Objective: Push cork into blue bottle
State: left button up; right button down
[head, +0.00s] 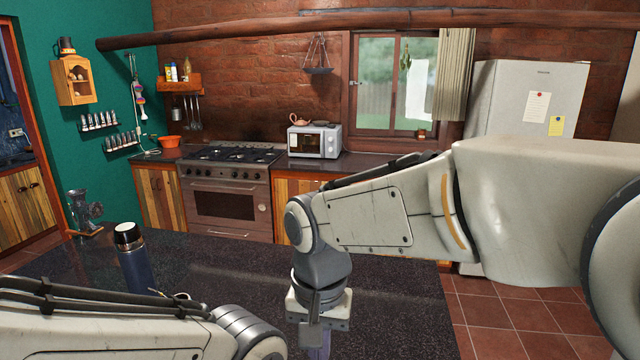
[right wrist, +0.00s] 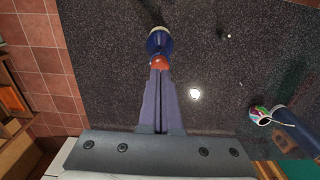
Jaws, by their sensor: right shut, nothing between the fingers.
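In the right wrist view, a dark blue bottle (right wrist: 159,43) stands on the dark counter with an orange-red cork (right wrist: 160,62) at its near end. How deep the cork sits cannot be told. My right gripper (right wrist: 160,71) is shut and empty, its purple fingertips right at the cork; whether they touch it is unclear. In the head view my right gripper (head: 318,345) points down at the bottom edge, and the corked bottle is not visible there. Of my left arm only links show at the bottom left; its gripper is out of frame.
A colourful mug (right wrist: 259,115) lies to the right in the wrist view. Counter around the bottle is mostly clear.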

jog(key=shift+f+b, duration=0.55)
jog(key=shift+f, duration=0.3)
dwell(0.3)
jog(key=shift+r, duration=0.15)
jog(key=shift+r+p, duration=2.95)
jog(key=shift+p, duration=0.05)
